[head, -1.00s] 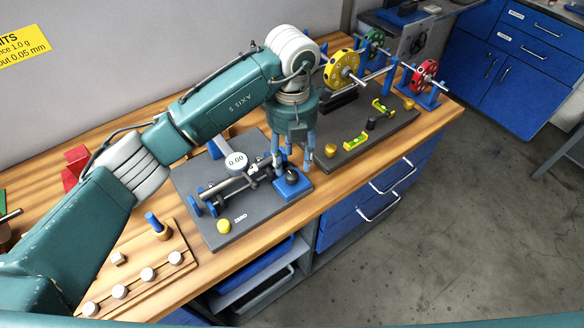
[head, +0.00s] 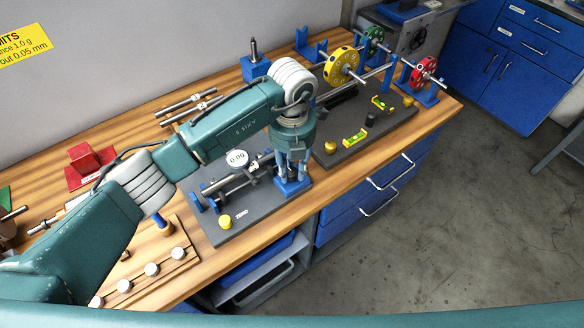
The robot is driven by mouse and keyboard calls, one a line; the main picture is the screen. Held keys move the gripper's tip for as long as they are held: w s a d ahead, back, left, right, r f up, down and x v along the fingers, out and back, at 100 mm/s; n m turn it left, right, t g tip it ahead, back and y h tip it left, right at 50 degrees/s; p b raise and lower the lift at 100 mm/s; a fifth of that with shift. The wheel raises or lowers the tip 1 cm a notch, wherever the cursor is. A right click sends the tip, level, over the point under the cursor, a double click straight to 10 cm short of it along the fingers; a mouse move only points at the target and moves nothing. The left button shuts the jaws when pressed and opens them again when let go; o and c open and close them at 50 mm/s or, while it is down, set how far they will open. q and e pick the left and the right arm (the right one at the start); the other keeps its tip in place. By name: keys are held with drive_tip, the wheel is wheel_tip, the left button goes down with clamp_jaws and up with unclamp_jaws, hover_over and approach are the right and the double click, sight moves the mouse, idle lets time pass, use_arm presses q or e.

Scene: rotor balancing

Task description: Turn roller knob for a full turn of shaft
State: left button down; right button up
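The runout fixture is a dark grey plate (head: 258,222) at the middle of the bench, carrying a shaft on blue supports and a dial gauge (head: 237,158) that reads about 0.00. At its right end is a blue block (head: 292,188), where the roller knob stands. My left gripper (head: 292,174) points straight down over this block, its fingers on either side of the knob's place. The knob is mostly hidden between the fingers. The fingers stand a little apart; I cannot tell whether they touch the knob. My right gripper is not in view.
A second grey plate (head: 330,156) behind right holds a yellow disc (head: 341,66) on a shaft and green levels (head: 355,137). A red disc (head: 424,71) stands at the bench's right end. A yellow button (head: 225,222) is at the near plate's front. A wooden weight rack (head: 135,285) lies front left.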

sight(292, 172)
use_arm(q)
drive_tip(key=shift+w+f+m+b, duration=0.15)
drive_tip(key=shift+m+b, duration=0.45)
drive_tip(key=shift+b, duration=0.45)
drive_tip(key=m+b, duration=0.5)
drive_tip(key=b, duration=0.2)
drive_tip(key=shift+r+m+b, duration=0.2)
drive_tip(key=shift+m+b, duration=0.95)
drive_tip(key=shift+m, duration=0.15)
drive_tip(key=c, duration=1.4)
unclamp_jaws()
wheel_tip(292, 172, up, 12)
